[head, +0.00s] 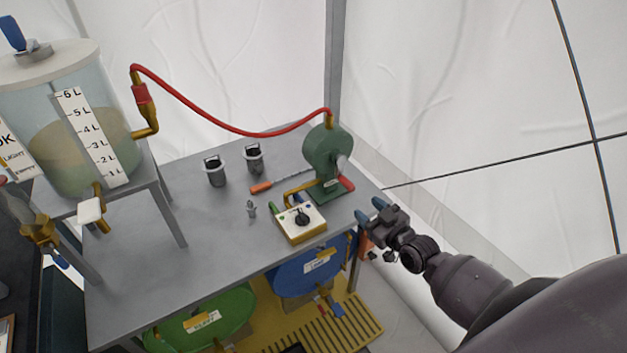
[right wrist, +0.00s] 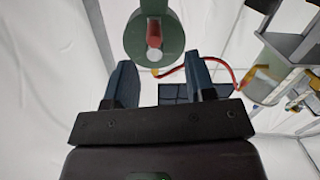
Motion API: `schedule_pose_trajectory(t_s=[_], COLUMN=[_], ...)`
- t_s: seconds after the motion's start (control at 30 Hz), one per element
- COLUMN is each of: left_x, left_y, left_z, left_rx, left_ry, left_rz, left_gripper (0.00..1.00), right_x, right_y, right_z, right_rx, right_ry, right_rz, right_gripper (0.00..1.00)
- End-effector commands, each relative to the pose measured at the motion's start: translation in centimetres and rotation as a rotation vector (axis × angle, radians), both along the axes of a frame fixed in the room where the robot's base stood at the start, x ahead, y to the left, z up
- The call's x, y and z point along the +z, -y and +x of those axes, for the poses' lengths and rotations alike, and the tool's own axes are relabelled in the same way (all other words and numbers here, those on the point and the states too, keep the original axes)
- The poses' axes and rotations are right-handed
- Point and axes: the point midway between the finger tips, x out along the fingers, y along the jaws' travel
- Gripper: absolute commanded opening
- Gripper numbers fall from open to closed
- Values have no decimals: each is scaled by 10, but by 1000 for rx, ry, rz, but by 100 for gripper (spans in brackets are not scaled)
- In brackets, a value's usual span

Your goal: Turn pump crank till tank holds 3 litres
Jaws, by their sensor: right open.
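The green pump (head: 322,150) stands at the right end of the grey bench. Its crank has a red handle (head: 347,184) pointing down and right. In the right wrist view the pump body (right wrist: 172,42) and the red handle (right wrist: 154,32) show just beyond the fingertips. My right gripper (head: 369,210) is open and empty, right of the bench edge and apart from the handle; its two blue fingers (right wrist: 160,84) are spread. The clear tank (head: 118,95) at left holds yellowish liquid behind a litre scale (head: 90,135); the exact level is hard to read. My left gripper does not show.
A red hose (head: 220,122) arches from tank to pump. On the bench (head: 170,250) are two grey cups (head: 215,172), an orange-handled tool (head: 262,188) and a white control box (head: 300,222). Green (head: 205,320) and blue (head: 305,275) drums sit below.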

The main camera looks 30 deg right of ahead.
Motion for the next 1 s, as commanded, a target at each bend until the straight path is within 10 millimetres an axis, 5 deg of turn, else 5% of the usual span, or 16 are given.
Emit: schedule_pose_trajectory(t_s=[0.37,1.0], left_x=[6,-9], left_y=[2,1], left_z=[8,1], left_rx=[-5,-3], left_ry=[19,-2], left_rz=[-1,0], left_gripper=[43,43], right_x=[9,7], right_y=[8,1], right_z=[11,99], right_rx=[-40,-39], right_ry=[90,85], right_rz=[-50,-50], right_gripper=[50,50])
